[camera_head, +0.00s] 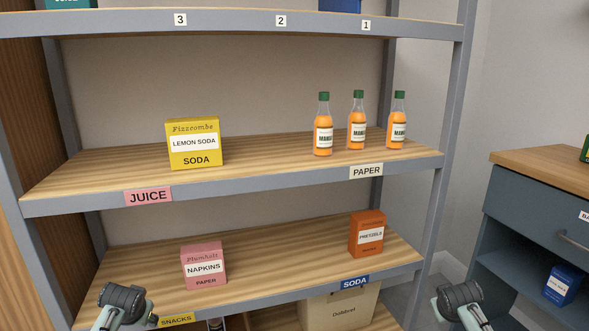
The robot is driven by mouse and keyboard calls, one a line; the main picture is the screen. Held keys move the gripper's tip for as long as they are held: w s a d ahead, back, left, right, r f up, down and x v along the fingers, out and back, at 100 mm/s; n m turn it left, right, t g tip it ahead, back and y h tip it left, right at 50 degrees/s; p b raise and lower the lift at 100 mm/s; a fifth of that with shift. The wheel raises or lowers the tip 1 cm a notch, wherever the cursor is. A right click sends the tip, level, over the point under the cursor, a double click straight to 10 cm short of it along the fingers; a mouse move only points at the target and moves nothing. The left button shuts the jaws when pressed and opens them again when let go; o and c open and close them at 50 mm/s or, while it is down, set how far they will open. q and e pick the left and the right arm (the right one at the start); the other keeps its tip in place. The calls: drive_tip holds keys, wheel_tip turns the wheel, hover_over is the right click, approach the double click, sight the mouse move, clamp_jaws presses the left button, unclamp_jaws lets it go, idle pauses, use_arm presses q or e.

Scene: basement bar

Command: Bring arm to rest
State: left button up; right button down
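My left gripper (126,298) shows at the bottom left, a dark end on a pale arm, in front of the lower shelf near the SNACKS label. My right gripper (460,297) shows at the bottom right, in front of and just right of the shelf's right post. Both look empty and apart from the goods. Their fingers cannot be made out, so I cannot tell whether they are open or shut.
The shelving unit (260,187) holds a yellow lemon soda box (195,160), several orange mango bottles, a pink napkins box (205,281) and an orange pretzels box (367,250). A blue-grey cabinet (540,205) stands at right. A beige carton (350,311) sits below.

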use_arm(q)
drive_tip(key=s+d+f+g, duration=0.1)
drive_tip(key=s+d+f, duration=0.2)
drive_tip(key=s, duration=0.8)
drive_tip(key=s+d+f+g+h, duration=0.1)
drive_tip(key=s+d+f, duration=0.3)
drive_tip(key=s, duration=0.7)
drive_tip(key=s+d+f+g+h, duration=0.1)
drive_tip(key=s+d+f, duration=0.3)
drive_tip(key=s, duration=0.7)
wheel_tip(320, 180, down, 3)
drive_tip(key=shift+s+r+m, duration=0.15)
drive_tip(key=shift+m, duration=0.25)
use_arm(e)
drive_tip(key=s+a+f+g, duration=0.1)
drive_tip(key=s+a+f, duration=0.2)
drive_tip(key=s, duration=0.8)
drive_tip(key=s+a+f+g+y, duration=0.1)
drive_tip(key=s+a+f, duration=0.3)
drive_tip(key=s, duration=0.7)
drive_tip(key=s+a+f+g+y, duration=0.1)
drive_tip(key=s+a+f, duration=0.3)
drive_tip(key=s, duration=0.7)
wheel_tip(320, 180, down, 3)
drive_tip(key=shift+s+r+n, duration=0.15)
drive_tip(key=shift+r+n, duration=0.05)
drive_tip(key=shift+n, duration=0.2)
